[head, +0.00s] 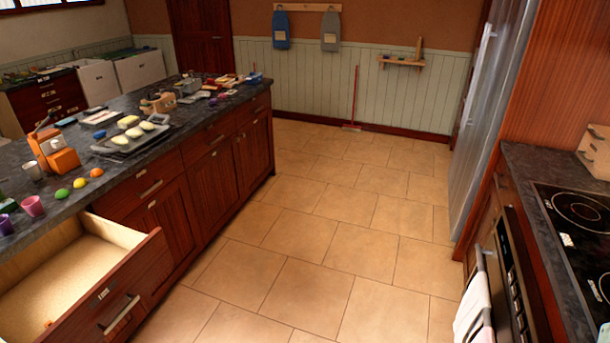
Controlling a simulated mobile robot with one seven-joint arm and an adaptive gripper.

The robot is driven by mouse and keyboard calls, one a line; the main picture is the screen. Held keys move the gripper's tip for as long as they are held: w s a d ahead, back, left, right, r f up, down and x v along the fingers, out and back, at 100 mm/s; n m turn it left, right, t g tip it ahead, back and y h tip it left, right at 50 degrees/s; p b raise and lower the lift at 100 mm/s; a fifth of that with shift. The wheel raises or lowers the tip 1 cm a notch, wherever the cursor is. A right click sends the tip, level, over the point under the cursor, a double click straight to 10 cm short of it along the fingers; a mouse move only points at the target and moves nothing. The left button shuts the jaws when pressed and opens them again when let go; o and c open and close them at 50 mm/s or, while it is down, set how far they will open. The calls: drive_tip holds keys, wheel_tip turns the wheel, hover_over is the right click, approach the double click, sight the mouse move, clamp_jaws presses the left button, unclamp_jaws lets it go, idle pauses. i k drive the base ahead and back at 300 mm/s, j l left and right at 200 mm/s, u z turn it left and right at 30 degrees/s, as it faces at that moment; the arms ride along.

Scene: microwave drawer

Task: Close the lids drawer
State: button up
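An open drawer (144,266) sticks out from the left counter at the lower left, pulled well out over the floor. Its wooden front carries a metal bar handle (122,314) and a small pale label whose text is too small to read. The part of its light interior that shows looks almost empty, with a small orange spot near its front. I cannot tell from a label that it is the lids drawer. The drawer's left part is cut off by the picture edge. My gripper is not in view.
The counter (200,137) bears a tray, cups, fruit and many small items. Other counter drawers and doors are shut. The tiled floor (310,235) between counter and oven (510,270) is clear. A steel fridge (485,120) stands at right; a red broom (355,100) leans at the far wall.

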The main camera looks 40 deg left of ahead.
sight(85, 276)
drive_tip(key=u, duration=2.55)
